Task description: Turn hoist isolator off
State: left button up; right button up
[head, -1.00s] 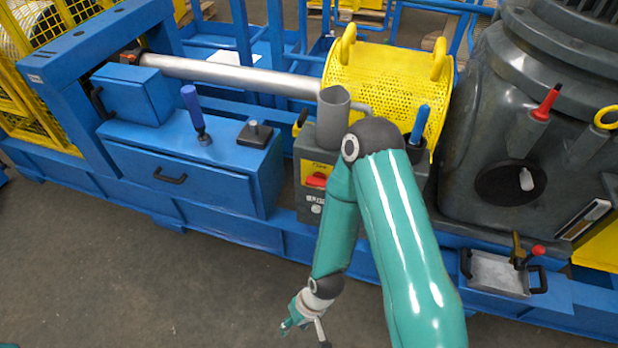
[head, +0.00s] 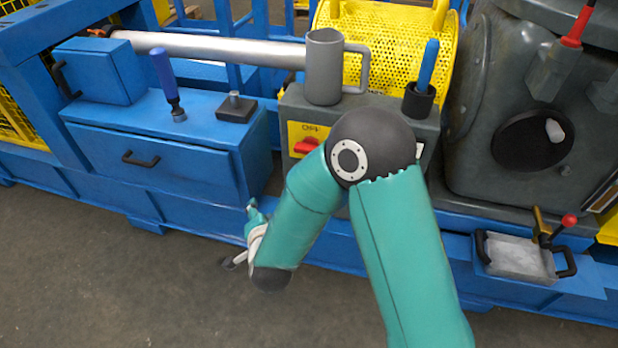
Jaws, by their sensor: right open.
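The hoist isolator is on a grey box (head: 430,130) near the centre. A red switch handle (head: 307,146) sits on a yellow plate (head: 296,130) whose visible lettering seems to read OFF. My right arm's elbow hides the box's lower middle and part of the plate. My right gripper (head: 240,238) is low, left of and below the switch, in front of the blue base frame. It is open and empty, apart from the switch, and partly hidden behind my own forearm. My left gripper is not in view.
A grey mug (head: 324,75) and a blue-handled tool in a black cup (head: 428,65) stand on the box. A blue drawer cabinet (head: 170,165) is at left. A grey tray (head: 518,258) with black handles is at right. The floor in front is clear.

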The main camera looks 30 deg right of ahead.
notch_tip(320, 180, up, 2)
jog(key=d+m+t+h+b, duration=0.1)
jog(key=d+m+h+b, duration=0.1)
jog(key=m+h+b, duration=0.3)
jog(key=m+g+h+b, duration=0.1)
jog(key=m+h+b, duration=0.35)
jog(key=m, duration=0.35)
send_near(307, 153)
jog(key=shift+n, duration=0.3)
jog(key=b+x, duration=0.2)
jog(key=x, duration=0.9)
jog(key=shift+w+f, duration=0.1)
jog(key=shift+w, duration=0.05)
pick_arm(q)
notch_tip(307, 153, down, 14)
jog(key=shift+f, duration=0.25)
pick_arm(e)
grip_shut()
jog(key=shift+d, duration=0.2)
jog(key=shift+a, duration=0.15)
